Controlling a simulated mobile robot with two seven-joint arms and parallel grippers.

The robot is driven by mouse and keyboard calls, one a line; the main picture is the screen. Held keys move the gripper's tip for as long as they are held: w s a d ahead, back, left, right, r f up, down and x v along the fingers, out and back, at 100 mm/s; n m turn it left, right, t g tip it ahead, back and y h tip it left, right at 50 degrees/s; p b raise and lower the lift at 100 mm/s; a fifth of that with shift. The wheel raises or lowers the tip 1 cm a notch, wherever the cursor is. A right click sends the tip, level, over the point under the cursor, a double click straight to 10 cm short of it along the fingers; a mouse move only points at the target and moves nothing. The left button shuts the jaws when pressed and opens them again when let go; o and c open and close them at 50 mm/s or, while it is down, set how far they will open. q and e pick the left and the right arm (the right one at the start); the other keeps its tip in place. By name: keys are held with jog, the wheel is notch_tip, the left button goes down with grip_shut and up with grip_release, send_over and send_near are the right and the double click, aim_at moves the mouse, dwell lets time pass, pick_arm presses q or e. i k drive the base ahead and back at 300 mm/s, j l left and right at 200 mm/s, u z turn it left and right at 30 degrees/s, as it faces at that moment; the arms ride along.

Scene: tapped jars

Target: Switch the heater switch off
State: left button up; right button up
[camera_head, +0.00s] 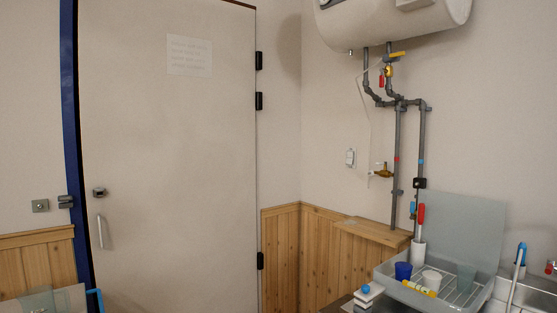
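A small white wall switch (350,157) sits on the wall left of the grey pipes. It is too small to tell its position or whether it is the heater switch. A white cylindrical water heater (410,16) hangs at the top right, cut off by the upper edge. Grey pipes (397,145) run down from it, with a yellow-handled valve (398,55) and a red tag just below it. Neither of my grippers shows in the head view.
A door (170,150) with a handle and a paper notice fills the left. A wooden ledge (372,233) juts out below the switch. A grey dish rack (440,290) with cups stands at the lower right, with a red-handled brush (419,225) behind it.

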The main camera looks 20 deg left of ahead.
aim_at(350, 155)
jog(key=u, duration=0.15)
jog(key=i+j+u, duration=0.15)
jog(key=i+u, duration=0.35)
jog(key=i+l+u, duration=0.15)
jog(key=i+u, duration=0.35)
jog(key=i, duration=0.2)
jog(key=i+z, duration=0.15)
jog(key=i, duration=0.3)
jog(key=i+j+z, duration=0.2)
jog(key=i, duration=0.3)
jog(key=i+j+z, duration=0.15)
jog(key=i, duration=0.3)
jog(key=i+z, duration=0.3)
jog(key=z, duration=0.2)
jog(key=i+z, duration=0.3)
jog(key=z, duration=0.15)
jog(key=i+j+z, duration=0.2)
jog(key=z, duration=0.3)
jog(key=i+j+z, duration=0.35)
jog(key=i, duration=0.15)
jog(key=l, duration=0.1)
